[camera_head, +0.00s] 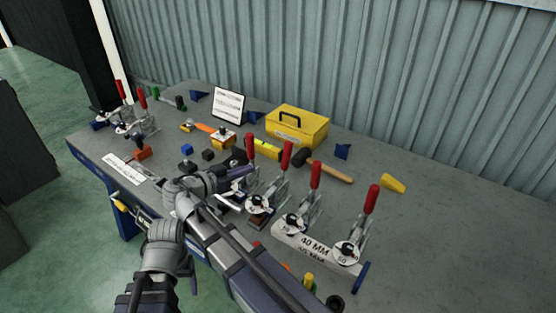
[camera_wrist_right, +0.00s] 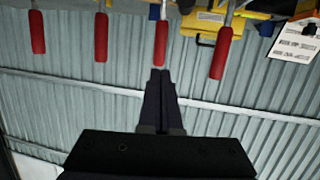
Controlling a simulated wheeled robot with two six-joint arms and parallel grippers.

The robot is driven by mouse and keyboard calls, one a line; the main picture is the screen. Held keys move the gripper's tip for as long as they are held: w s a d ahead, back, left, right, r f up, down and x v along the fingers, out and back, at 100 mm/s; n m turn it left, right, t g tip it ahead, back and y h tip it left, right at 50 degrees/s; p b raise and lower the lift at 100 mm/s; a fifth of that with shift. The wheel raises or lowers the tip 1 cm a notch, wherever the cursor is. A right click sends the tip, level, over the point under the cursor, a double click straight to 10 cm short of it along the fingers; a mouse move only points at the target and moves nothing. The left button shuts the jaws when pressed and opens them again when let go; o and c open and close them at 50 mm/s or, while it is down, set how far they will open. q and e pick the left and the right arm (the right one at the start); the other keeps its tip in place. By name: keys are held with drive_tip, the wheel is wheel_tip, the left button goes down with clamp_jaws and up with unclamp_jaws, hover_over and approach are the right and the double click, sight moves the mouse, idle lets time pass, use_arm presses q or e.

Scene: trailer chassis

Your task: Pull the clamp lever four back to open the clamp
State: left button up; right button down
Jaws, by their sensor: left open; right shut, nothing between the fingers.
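Several toggle clamps with upright red levers stand in a row at the front right of the bench. In the head view the row has a first red lever (camera_head: 250,147), a second (camera_head: 287,155), a third (camera_head: 315,176) and a rightmost red lever (camera_head: 371,198). I cannot read which is number four. My right gripper (camera_head: 243,172) is beside the left end of the row. In the right wrist view its shut, empty fingers (camera_wrist_right: 161,74) point at the end of one red lever (camera_wrist_right: 160,44); I cannot tell whether they touch. My left gripper is not in view.
A yellow toolbox (camera_head: 298,127), a hammer (camera_head: 325,168) and a yellow wedge (camera_head: 393,183) lie behind the row. A white sign (camera_head: 228,106) stands further back. More red-levered clamps (camera_head: 127,118) are at the far left. The bench's right side is clear.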

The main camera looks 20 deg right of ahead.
sight(284, 156)
drive_tip(key=b+x, duration=0.3)
drive_tip(key=x, duration=1.1)
